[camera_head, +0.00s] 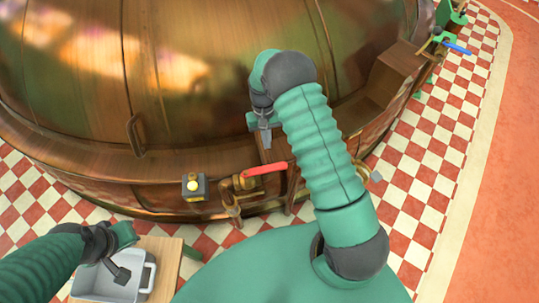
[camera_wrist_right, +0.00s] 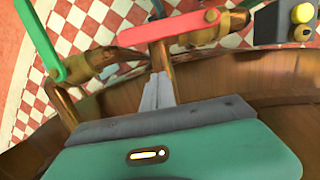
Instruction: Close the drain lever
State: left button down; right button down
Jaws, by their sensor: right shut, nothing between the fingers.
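A red lever (camera_head: 265,168) sits on a brass valve (camera_head: 242,183) at the foot of the copper kettle; it also shows in the right wrist view (camera_wrist_right: 170,29). A second lever, green (camera_wrist_right: 40,38), is on another brass fitting there. No label shows which is the drain lever. My right gripper (camera_head: 265,136) is shut and empty, just above the red lever in the head view. Its fingertips (camera_wrist_right: 160,85) point toward the pipe below the red lever, apparently without touching the lever. My left gripper (camera_head: 120,273) hangs over a grey bin; its finger state is unclear.
The large copper kettle (camera_head: 190,75) fills the back. A box with a yellow button (camera_head: 194,187) stands left of the valve. The grey bin (camera_head: 143,280) rests on a wooden surface (camera_head: 167,262). Red and white tiled floor (camera_head: 425,160) is open at right.

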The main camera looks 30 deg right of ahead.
aim_at(265, 170)
jog(key=shift+x, duration=1.2)
jog(key=s, duration=0.1)
jog(key=s+p, duration=0.1)
jog(key=s, duration=0.1)
jog(key=shift+s+a+f, duration=0.1)
jog(key=shift+f, duration=0.15)
jog(key=shift+s+a, duration=0.3)
jog(key=shift+s, duration=0.1)
jog(key=shift+a, duration=0.15)
pick_arm(q)
jog(key=shift+d+r, duration=0.1)
jog(key=shift+r, duration=0.4)
pick_arm(e)
jog(key=shift+w, duration=0.1)
pick_arm(q)
jog(key=shift+d, duration=0.1)
jog(key=shift+r, duration=0.1)
